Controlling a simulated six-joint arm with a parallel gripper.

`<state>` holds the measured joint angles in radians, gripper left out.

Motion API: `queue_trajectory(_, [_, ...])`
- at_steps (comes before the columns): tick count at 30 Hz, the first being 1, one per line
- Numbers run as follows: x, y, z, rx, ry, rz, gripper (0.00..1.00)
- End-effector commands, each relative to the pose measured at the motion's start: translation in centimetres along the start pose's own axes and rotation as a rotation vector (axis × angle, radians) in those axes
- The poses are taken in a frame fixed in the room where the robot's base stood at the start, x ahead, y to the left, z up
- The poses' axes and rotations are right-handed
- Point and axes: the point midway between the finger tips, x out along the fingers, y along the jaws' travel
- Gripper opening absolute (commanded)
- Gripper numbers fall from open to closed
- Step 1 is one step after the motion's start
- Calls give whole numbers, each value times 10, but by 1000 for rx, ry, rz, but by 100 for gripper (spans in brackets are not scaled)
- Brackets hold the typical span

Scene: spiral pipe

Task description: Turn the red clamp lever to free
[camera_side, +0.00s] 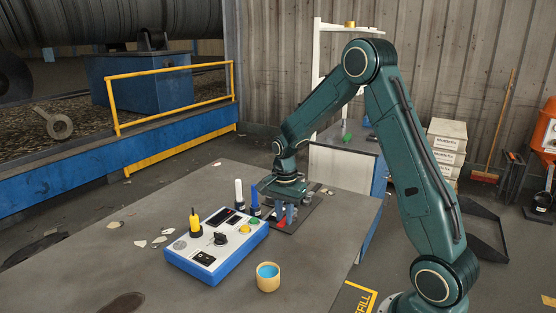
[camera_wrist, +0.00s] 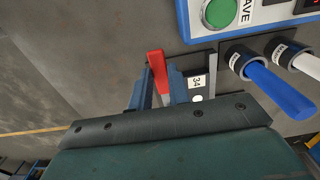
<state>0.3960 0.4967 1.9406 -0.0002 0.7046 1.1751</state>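The red clamp lever (camera_wrist: 157,64) shows in the wrist view between the two blue-grey fingers of my gripper (camera_wrist: 160,76). In the side view my gripper (camera_side: 287,213) points down over a dark plate (camera_side: 306,211) on the table. Only a small red piece of the lever (camera_side: 281,222) shows below the fingers. A label reading 34 (camera_wrist: 197,81) is beside the right finger.
A blue and white control box (camera_side: 216,244) stands left of my gripper, with a knob and buttons. The table's left part is mostly clear, with scattered chips.

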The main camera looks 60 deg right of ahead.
Motion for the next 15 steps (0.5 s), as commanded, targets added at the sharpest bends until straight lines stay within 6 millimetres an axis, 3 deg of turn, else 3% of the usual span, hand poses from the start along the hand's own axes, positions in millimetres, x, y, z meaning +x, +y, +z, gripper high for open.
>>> queue_trajectory(15, [-1,3,0,-41,0,0,0])
